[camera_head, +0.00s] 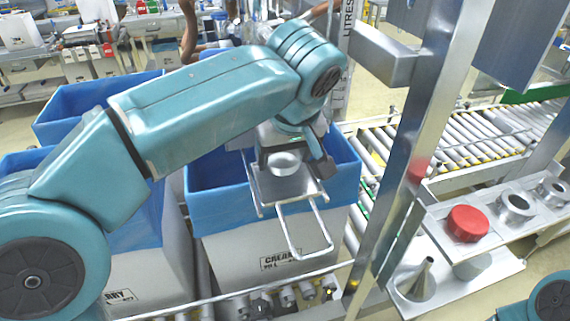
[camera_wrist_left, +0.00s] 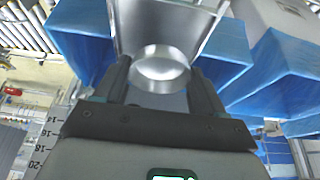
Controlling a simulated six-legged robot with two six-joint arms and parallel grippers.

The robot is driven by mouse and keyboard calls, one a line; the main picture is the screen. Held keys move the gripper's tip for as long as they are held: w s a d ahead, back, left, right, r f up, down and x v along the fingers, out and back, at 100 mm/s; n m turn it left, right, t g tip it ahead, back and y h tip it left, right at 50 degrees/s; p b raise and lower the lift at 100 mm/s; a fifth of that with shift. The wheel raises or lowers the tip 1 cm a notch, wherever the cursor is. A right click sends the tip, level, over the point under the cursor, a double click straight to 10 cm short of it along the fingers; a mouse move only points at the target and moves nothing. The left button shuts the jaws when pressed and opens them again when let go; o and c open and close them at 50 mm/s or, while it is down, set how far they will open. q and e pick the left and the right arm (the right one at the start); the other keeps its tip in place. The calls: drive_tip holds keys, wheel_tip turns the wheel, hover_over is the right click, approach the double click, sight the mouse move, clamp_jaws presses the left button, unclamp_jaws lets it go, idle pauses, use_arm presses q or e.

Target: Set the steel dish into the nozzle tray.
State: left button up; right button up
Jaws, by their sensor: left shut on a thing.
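The steel dish (camera_head: 285,164) is small, round and shiny. My left gripper (camera_head: 287,155) is shut on it, over a flat metal tray with a wire handle (camera_head: 304,228) at the blue-lined box. In the left wrist view the dish (camera_wrist_left: 158,70) sits between the fingertips (camera_wrist_left: 160,82), with metal walls behind it. I cannot tell whether it touches the tray below. At the right, a metal tray (camera_head: 490,232) holds a red round piece, steel rings and, on its lower level, a funnel (camera_head: 416,281). My right gripper is out of view.
A slanted steel post (camera_head: 425,140) stands between the dish and the right-hand tray. Blue-lined boxes (camera_head: 225,212) stand beneath and left of my left arm. A roller conveyor (camera_head: 470,140) runs behind. A red piece (camera_head: 467,223) stands at the right.

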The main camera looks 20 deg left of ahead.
sight(285, 165)
use_arm(q)
drive_tip(key=f, duration=0.3)
drive_tip(key=shift+w+d+f+p, duration=0.1)
drive_tip(key=shift+w+f+p, duration=0.2)
drive_tip(key=shift+f+p, duration=0.1)
drive_tip(key=shift+s, duration=0.1)
